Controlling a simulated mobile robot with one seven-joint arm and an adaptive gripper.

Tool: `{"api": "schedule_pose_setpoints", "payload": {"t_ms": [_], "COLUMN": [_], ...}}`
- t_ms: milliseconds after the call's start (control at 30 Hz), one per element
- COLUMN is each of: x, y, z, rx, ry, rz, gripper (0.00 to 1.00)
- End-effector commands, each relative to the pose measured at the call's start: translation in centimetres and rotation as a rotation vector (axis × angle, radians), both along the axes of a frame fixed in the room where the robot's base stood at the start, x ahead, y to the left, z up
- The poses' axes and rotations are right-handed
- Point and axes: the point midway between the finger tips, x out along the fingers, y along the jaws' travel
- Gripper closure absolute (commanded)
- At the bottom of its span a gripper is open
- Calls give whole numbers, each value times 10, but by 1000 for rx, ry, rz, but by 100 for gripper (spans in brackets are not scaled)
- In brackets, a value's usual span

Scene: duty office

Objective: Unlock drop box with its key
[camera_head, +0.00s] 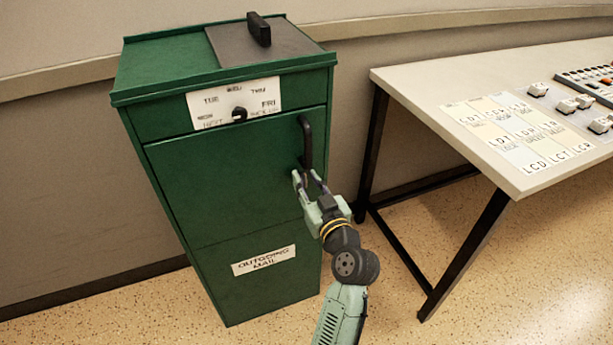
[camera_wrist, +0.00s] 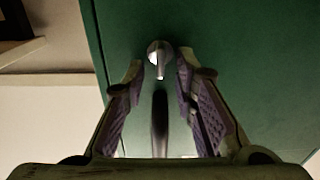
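The drop box (camera_head: 215,190) is a tall green cabinet with a shut front door and an "OUTGOING MAIL" label (camera_head: 264,260). A black upright handle (camera_head: 306,140) is at the right of the door. My gripper (camera_head: 308,177) is at the handle's lower end. In the wrist view my gripper (camera_wrist: 160,90) has its fingers apart. Between them are a shiny round piece (camera_wrist: 158,54) against the green face and a dark narrow bar (camera_wrist: 160,122). I cannot tell whether these are the handle or a key. No key is clearly recognisable.
A day plate (camera_head: 233,103) with a small dark knob (camera_head: 239,114) is above the door. A grey lid (camera_head: 262,42) with a black grip is on top. At right, a table (camera_head: 420,84) holds label cards (camera_head: 505,130) and several small white items. Floor is clear in front.

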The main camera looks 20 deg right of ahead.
Motion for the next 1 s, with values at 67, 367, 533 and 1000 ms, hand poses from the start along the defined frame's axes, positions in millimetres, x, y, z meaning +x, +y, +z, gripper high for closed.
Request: {"api": "schedule_pose_setpoints", "payload": {"t_ms": [67,367,533,1000], "x": [4,5,5,5], "y": [0,0,0,0], "z": [0,0,0,0], "rx": [-1,-1,0,0], "ry": [0,0,0,0], "rz": [0,0,0,0], "gripper": [74,76,87,100]}}
